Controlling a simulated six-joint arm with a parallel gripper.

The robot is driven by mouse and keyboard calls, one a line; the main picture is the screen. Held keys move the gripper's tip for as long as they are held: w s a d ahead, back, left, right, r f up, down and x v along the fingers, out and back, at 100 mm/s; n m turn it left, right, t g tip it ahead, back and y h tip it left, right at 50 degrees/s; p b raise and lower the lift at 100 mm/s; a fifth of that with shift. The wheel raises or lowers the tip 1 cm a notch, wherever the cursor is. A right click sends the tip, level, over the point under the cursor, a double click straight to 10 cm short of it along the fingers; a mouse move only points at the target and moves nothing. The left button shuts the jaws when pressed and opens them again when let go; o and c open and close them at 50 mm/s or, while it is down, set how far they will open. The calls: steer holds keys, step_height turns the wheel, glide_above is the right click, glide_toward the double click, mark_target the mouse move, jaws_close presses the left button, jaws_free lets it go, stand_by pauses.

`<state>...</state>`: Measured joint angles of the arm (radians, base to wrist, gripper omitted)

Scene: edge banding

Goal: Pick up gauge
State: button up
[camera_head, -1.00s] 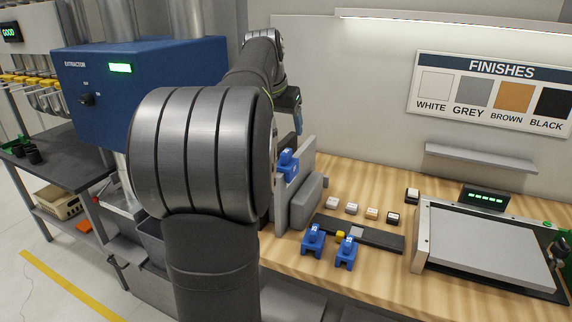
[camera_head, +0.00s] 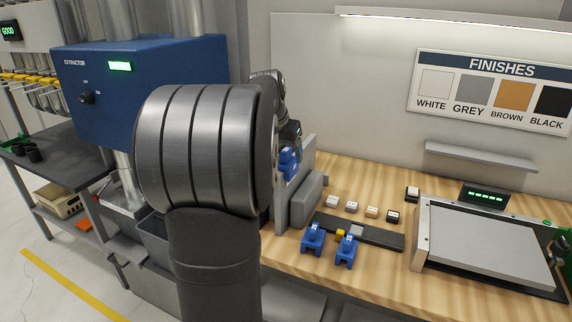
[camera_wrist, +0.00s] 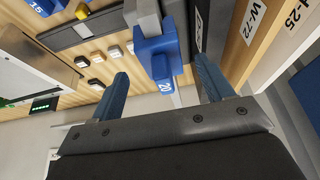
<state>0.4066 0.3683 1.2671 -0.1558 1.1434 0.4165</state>
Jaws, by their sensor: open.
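A blue block-like piece marked 20 (camera_wrist: 160,62), which appears to be a gauge, sits at the grey upright plate in the wrist view. My gripper (camera_wrist: 158,68) is open, with one blue finger on each side of this piece and a visible gap to each. The same piece seems to show in the head view (camera_head: 289,161), at the grey upright plate (camera_head: 299,200), just below my wrist. Two more blue pieces (camera_head: 313,238) (camera_head: 346,250) stand at the dark strip on the bench; one marked 15 (camera_wrist: 42,6) shows at the wrist view's upper left.
Several small finish-coloured buttons (camera_head: 352,207) lie behind the dark strip (camera_head: 383,237). A framed grey plate (camera_head: 485,243) with a green-lit display (camera_head: 484,197) stands at the right. Labelled boards (camera_wrist: 262,32) stand close on the wrist view's right.

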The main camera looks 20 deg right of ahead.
mark_target(286, 158)
steer(key=x, duration=0.5)
steer(key=shift+w+d, duration=0.2)
steer(key=shift+w, duration=0.05)
steer(key=c, duration=1.2)
steer(key=shift+r, duration=0.5)
step_height(286, 158, up, 4)
steer(key=shift+s+d+f, duration=0.1)
steer(key=shift+s+f, duration=0.05)
steer(key=s+d+r, duration=0.6)
steer(key=s, duration=0.3)
step_height(286, 158, up, 8)
steer(key=shift+s+f, duration=0.25)
